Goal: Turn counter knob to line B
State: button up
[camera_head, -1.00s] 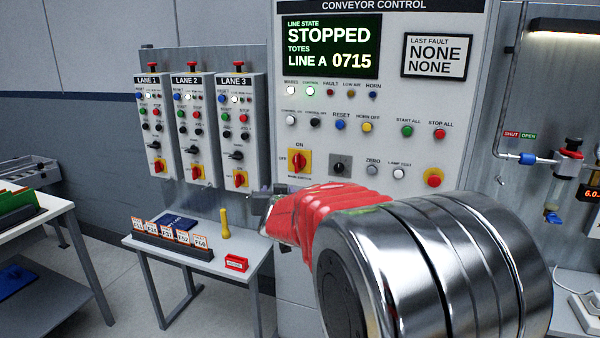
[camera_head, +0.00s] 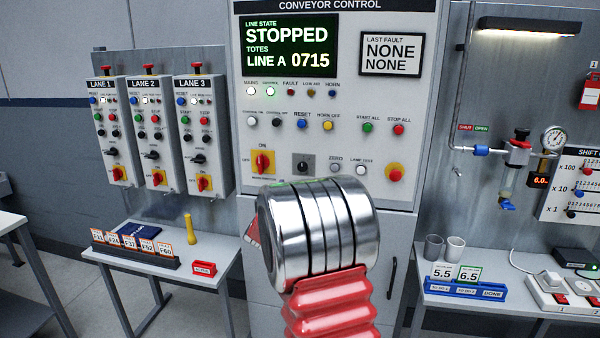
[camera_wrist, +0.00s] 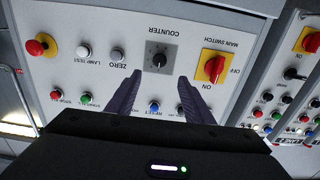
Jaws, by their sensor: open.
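The counter knob (camera_head: 303,166) is a small black knob on a grey square plate in the lower row of the conveyor control panel. In the wrist view, which is upside down, the counter knob (camera_wrist: 158,60) lies just beyond and between my two dark fingertips. My gripper (camera_wrist: 160,82) is open and empty, facing the panel, with no visible contact on the knob. In the head view my own arm hides most of the gripper. The display (camera_head: 290,45) reads STOPPED, TOTES, LINE A 0715. The knob's pointer is too small to read surely.
The yellow-backed red main switch (camera_head: 263,162) sits left of the knob. The ZERO button (camera_head: 335,168), the LAMP TEST button (camera_head: 361,169) and a red stop button (camera_head: 396,174) sit right. A small table (camera_head: 120,268) with cards stands lower left.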

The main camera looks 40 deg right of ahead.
aim_at(302, 168)
jog(key=shift+x, duration=6.8)
jog(key=c, duration=1)
